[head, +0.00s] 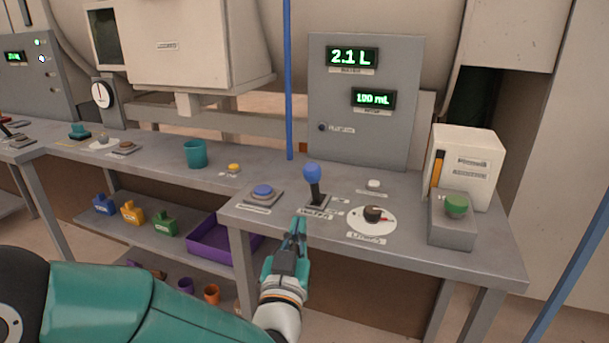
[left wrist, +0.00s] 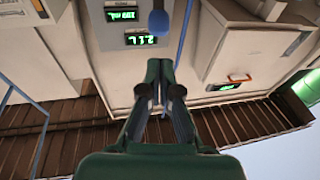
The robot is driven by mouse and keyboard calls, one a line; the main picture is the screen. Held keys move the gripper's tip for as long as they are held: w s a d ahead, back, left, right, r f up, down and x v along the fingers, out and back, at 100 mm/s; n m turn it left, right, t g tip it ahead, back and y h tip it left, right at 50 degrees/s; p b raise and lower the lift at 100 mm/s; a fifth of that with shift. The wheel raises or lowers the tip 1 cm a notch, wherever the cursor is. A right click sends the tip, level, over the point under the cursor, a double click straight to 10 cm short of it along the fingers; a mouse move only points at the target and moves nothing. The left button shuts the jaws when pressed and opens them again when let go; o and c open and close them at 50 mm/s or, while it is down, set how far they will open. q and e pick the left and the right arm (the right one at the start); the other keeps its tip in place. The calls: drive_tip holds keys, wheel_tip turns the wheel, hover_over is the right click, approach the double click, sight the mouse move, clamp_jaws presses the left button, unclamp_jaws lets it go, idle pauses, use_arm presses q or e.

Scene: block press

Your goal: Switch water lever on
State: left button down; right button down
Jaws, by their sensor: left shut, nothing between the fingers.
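The water lever (head: 312,183) has a blue ball knob on a dark stick and stands on a base on the metal bench. It looks roughly upright, leaning slightly. My left gripper (head: 298,226) is shut and empty, in front of the bench edge and just below and left of the lever base, apart from the knob. In the left wrist view the blue knob (left wrist: 158,23) shows beyond the tips of my shut left fingers (left wrist: 160,66). My right gripper is not in view.
A blue button (head: 262,191) sits left of the lever, a dial (head: 373,214) and white button (head: 374,185) right. A green button box (head: 453,222) is further right. The panel (head: 365,140) behind reads 2.1 L and 100 mL. A teal cup (head: 195,153) stands left.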

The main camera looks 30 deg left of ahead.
sight(310, 178)
use_arm(q)
drive_tip(key=p+x, duration=0.2)
drive_tip(key=x, duration=1)
drive_tip(key=shift+w+f, duration=0.1)
drive_tip(key=shift+f, duration=0.05)
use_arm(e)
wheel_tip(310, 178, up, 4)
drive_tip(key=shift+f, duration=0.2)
